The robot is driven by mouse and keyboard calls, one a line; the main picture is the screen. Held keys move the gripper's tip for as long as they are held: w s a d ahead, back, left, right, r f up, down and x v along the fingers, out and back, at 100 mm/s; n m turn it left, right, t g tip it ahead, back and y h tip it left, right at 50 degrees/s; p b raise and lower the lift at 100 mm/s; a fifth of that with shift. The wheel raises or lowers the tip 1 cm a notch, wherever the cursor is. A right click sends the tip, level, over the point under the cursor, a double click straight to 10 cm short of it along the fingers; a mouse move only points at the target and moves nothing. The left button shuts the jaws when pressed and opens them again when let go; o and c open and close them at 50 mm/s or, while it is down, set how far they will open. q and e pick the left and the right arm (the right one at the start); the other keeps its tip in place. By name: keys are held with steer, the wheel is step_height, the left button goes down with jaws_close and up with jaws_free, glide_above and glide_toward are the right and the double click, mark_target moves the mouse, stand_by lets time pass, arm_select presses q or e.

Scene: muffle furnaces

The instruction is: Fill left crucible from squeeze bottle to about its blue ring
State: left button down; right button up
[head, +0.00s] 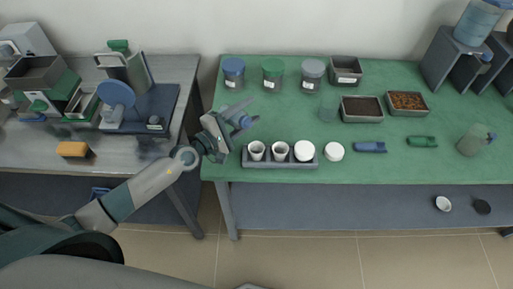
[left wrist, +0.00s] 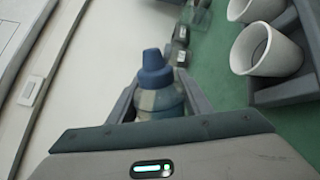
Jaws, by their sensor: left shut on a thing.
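My left gripper (head: 232,124) is shut on a squeeze bottle with a blue cap (head: 246,122). It is just above and left of the crucible rack in the head view. In the left wrist view the bottle (left wrist: 160,98) sits between the fingers, its blue nozzle pointing away from the wrist. The left crucible (head: 256,150) is white and open-topped, in the left slot of the grey rack (head: 281,164). A crucible, apparently this one, shows in the left wrist view (left wrist: 246,52), right of the bottle and apart from it. I cannot make out its blue ring. My right gripper is out of view.
The rack also holds a second open crucible (head: 280,151) and a white-topped one (head: 304,150). A white round piece (head: 334,151) lies beside it. Lidded jars (head: 234,72) and trays (head: 361,110) stand behind. Another bottle (head: 471,145) is at the right.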

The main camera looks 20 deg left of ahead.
arm_select(q)
steer(key=shift+a+f+m+b, duration=0.1)
steer(key=shift+f+m+b, duration=0.4)
steer(key=shift+m, duration=0.5)
stand_by(1.7)
steer(key=shift+r, duration=0.1)
stand_by(1.2)
steer(key=shift+r+n+p, duration=0.4)
steer(key=shift+n, duration=0.4)
steer(key=n, duration=0.1)
steer(key=r+n+p, duration=0.1)
steer(key=d+n+p, duration=0.1)
steer(key=n, duration=0.1)
steer(key=shift+s+r, duration=0.2)
steer(key=shift+r, duration=0.15)
